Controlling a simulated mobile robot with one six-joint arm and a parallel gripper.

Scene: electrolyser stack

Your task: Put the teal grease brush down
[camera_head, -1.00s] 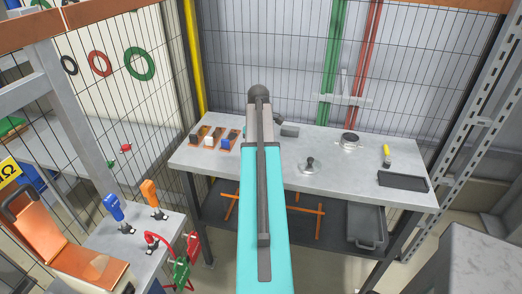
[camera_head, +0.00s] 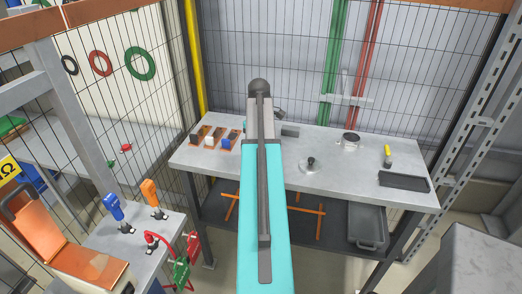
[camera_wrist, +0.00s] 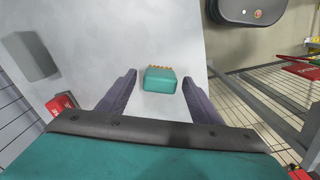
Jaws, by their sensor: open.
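The teal grease brush (camera_wrist: 160,80) rests on a light grey surface (camera_wrist: 165,30) in the wrist view, its tan bristles pointing toward the top of the picture. My gripper (camera_wrist: 162,76) is open, with one dark finger on each side of the brush and a visible gap on both sides. In the head view my own arm covers the middle of the picture, and the brush cannot be made out there.
The grey bench (camera_head: 330,178) carries several small blocks in orange holders on the left, a round pot (camera_head: 350,138), a knobbed part (camera_head: 311,163), a yellow-handled tool (camera_head: 387,155) and a black tray (camera_head: 403,181). A mesh fence stands behind. A lever stand (camera_head: 150,250) is at left.

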